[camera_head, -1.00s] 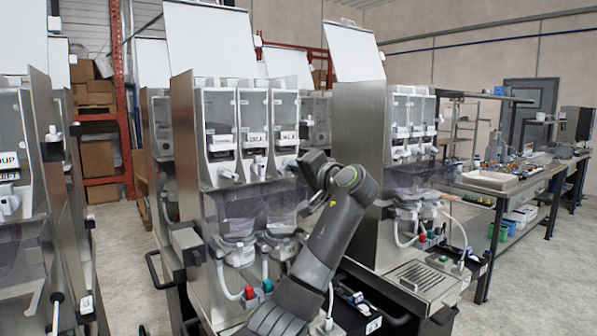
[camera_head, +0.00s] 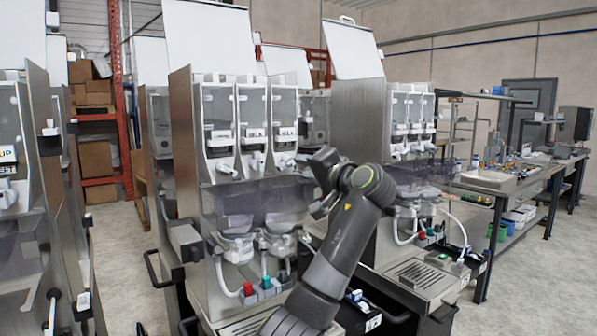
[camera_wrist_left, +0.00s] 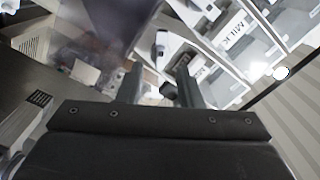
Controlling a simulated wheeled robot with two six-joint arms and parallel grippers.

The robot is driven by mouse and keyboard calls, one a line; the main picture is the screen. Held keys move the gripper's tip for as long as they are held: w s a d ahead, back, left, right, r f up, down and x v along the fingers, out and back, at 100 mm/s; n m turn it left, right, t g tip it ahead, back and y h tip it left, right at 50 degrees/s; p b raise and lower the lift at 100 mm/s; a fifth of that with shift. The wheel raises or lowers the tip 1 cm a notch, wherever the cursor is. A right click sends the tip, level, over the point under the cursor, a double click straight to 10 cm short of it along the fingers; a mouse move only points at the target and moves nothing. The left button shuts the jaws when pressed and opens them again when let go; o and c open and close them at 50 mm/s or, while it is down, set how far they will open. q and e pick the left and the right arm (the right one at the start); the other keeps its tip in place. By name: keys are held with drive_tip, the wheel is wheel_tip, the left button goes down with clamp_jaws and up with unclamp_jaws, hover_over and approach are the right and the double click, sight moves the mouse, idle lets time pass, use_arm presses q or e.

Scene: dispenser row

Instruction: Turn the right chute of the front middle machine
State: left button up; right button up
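The front middle machine (camera_head: 185,130) is a tall metal dispenser with three clear canisters side by side. A white chute sticks out below each one; the right chute (camera_head: 284,161) is at the right end of the row. My left gripper (camera_head: 316,163) is just right of this chute in the head view, apparently apart from it. In the left wrist view, its two grey fingers (camera_wrist_left: 160,85) stand apart with a gap between them. A white chute (camera_wrist_left: 161,42) shows beyond the fingertips, and a MILK label (camera_wrist_left: 234,32) is to its right. My right gripper is not in view.
Another dispenser (camera_head: 355,120) stands close on the right and one (camera_head: 40,150) on the left. Cups or bowls (camera_head: 238,245) and a tray (camera_head: 250,325) are lower on the middle machine. A workbench (camera_head: 510,182) is at the far right.

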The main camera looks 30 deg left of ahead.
use_arm(q)
drive_tip(key=b+v, duration=0.3)
drive_tip(key=v, duration=1)
drive_tip(key=shift+d, duration=0.2)
